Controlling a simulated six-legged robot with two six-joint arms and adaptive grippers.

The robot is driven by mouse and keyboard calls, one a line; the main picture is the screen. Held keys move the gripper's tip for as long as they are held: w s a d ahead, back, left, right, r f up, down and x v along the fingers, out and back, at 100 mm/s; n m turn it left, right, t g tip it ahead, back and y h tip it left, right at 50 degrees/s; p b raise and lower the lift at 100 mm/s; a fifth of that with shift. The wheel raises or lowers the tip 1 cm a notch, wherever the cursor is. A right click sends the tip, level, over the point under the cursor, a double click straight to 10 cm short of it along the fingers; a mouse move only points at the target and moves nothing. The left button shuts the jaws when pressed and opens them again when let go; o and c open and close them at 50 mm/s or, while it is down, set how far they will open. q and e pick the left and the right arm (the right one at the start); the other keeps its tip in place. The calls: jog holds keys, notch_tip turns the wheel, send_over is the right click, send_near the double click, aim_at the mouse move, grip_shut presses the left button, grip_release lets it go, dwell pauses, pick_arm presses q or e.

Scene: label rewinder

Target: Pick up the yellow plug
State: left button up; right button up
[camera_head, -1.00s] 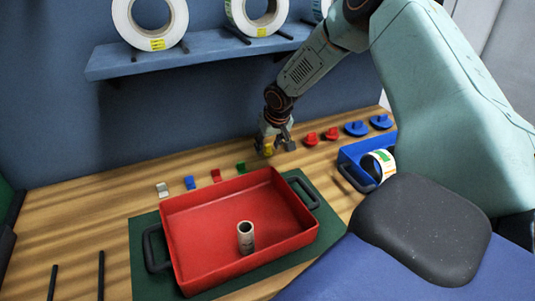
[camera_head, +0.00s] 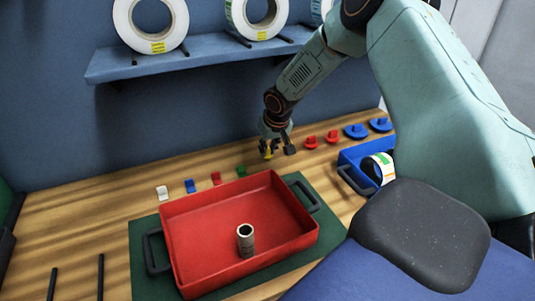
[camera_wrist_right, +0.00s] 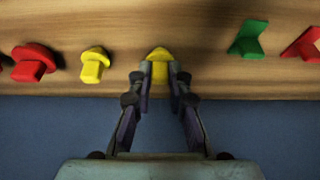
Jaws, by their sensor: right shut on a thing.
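My right gripper (camera_head: 274,147) is behind the red tray, low over the table. In the right wrist view its two fingers (camera_wrist_right: 159,90) are closed about a small yellow piece (camera_wrist_right: 159,70) with a pointed top. That piece shows as a yellow spot in the head view (camera_head: 268,154). I cannot tell if it touches the wood. A second yellow piece (camera_wrist_right: 95,65), with a rounded base and a knob, stands apart to the left of the fingers in the wrist view. My left gripper is not in view.
A green piece (camera_wrist_right: 248,40) and red pieces (camera_wrist_right: 33,64) stand in the same row. The red tray (camera_head: 180,240) holds an upright grey tube (camera_head: 246,240). A blue bin (camera_head: 350,160) holds a label roll. A shelf (camera_head: 200,68) with rolls hangs above.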

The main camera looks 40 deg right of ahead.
aim_at(267, 156)
jog(key=shift+r, duration=0.65)
notch_tip(267, 156, up, 2)
jog(key=shift+a+r+p, duration=0.15)
jog(key=shift+r+p, duration=0.1)
jog(key=shift+p, duration=0.15)
jog(key=a, duration=0.5)
jog(key=s+a+b, duration=0.1)
jog(key=a, duration=0.4)
jog(key=a+b, duration=0.1)
jog(key=a, duration=0.5)
jog(key=shift+s+f, duration=0.15)
jog(key=shift+s, duration=0.1)
jog(key=shift+a+b, duration=0.3)
jog(key=shift+a, duration=0.5)
